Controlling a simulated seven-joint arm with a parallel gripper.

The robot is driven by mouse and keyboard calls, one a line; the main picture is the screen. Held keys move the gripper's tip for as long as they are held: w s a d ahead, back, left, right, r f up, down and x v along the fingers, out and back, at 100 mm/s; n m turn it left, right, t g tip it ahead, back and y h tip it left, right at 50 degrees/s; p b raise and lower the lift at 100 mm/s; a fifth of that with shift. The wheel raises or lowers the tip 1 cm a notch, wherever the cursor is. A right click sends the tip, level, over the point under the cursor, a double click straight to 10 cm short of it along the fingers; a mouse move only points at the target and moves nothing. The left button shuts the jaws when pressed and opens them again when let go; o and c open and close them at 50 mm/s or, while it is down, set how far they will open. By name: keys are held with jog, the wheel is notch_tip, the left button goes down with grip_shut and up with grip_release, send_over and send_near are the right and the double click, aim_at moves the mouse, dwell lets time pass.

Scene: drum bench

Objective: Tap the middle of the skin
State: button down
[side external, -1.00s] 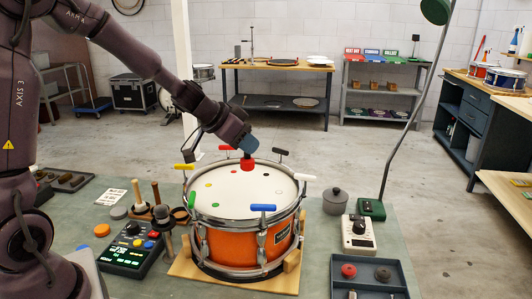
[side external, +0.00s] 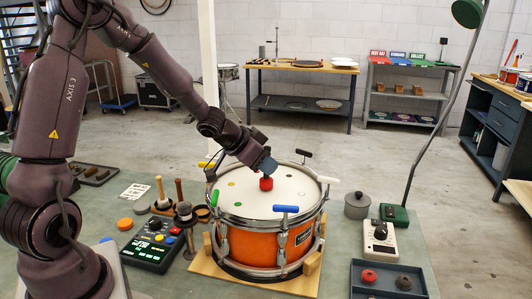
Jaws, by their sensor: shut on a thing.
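The orange drum (side external: 262,243) stands upright on a wooden base on the bench, its white skin (side external: 282,198) facing up. Small coloured dots are spread round the skin. My gripper (side external: 266,174) is over the drum and is shut on a red tapper (side external: 266,184). The red tapper hangs low over the skin, around its middle or a little behind it. I cannot tell whether it touches the skin. My gripper and the red tapper hide part of the skin behind them.
Coloured key handles, such as the blue one (side external: 286,209), stick up round the rim. A control box (side external: 152,246) and upright beaters stand left of the drum. A grey pot (side external: 357,205), a cream meter (side external: 380,241) and a dark tray (side external: 388,281) are at right.

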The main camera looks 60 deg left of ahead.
aim_at(269, 147)
jog(key=shift+r, duration=2.4)
jog(key=shift+d, duration=0.1)
jog(key=s+d+r, duration=0.1)
jog(key=s+d, duration=0.4)
jog(key=d, duration=0.6)
jog(key=shift+d+r+n+y, duration=0.25)
jog(key=shift+d+n+y, duration=0.15)
